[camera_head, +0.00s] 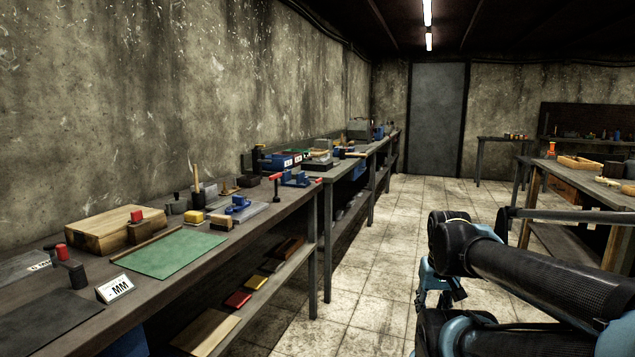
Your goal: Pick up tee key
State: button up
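I cannot pick out the tee key with certainty. A small tool with a red crossbar on an upright stem (277,184) stands near the front edge of the left workbench (190,278) and has a T-like outline. A dark piece with a red top (62,252) sits at the near left of the same bench. My gripper (440,302) hangs below the black arm at lower right, over the floor and well apart from the bench. It is small and partly hidden by my arm, so its opening is unclear.
Open tiled floor (375,270) runs to a grey door (436,120). Another bench (570,190) stands at the right.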

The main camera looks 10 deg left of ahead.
aim_at(276, 200)
jog(key=u, duration=0.15)
jog(key=i, duration=1.15)
jog(key=u, duration=0.65)
